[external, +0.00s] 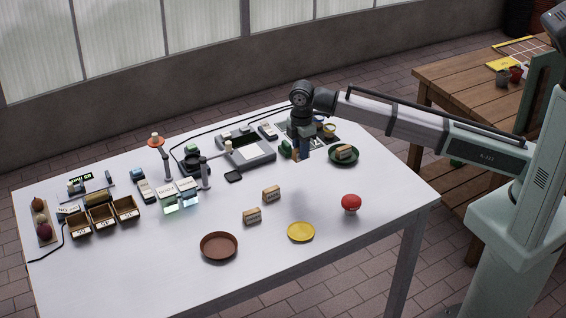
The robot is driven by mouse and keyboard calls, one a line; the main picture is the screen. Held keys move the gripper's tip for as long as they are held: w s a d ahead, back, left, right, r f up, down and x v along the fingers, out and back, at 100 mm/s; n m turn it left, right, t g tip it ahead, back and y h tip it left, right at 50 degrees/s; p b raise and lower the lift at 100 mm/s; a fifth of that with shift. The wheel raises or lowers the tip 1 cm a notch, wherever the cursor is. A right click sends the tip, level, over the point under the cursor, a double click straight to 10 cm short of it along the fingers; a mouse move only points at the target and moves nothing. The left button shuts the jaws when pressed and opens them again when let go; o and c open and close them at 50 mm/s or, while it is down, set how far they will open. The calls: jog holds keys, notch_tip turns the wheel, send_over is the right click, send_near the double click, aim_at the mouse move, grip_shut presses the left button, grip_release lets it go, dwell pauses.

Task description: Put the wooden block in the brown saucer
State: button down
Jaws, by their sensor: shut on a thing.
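The brown saucer (219,247) lies empty near the front edge of the white table. My gripper (301,152) is over the back right part of the table, pointing down. It is shut on a small brown piece (305,153) that looks like the wooden block, mostly hidden by the fingers. I cannot tell its exact height above the table. The saucer is in front and to the left of my gripper.
Two small tan labelled blocks (271,193) (251,216) stand between my gripper and the saucer. A yellow saucer (301,232), a red mushroom-like object (351,202) and a green saucer (332,158) holding a block are nearby.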

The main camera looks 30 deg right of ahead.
jog(key=s+a+n, duration=0.2)
jog(key=s+a, duration=0.5)
jog(key=a, duration=0.5)
jog(key=s+a+n, duration=0.2)
jog(key=s+a, duration=0.6)
jog(key=a, duration=0.4)
jog(key=m, duration=0.5)
send_over(219, 249)
jog(key=shift+f, duration=4.6)
jog(key=shift+f, duration=0.15)
jog(key=c, duration=0.9)
grip_release()
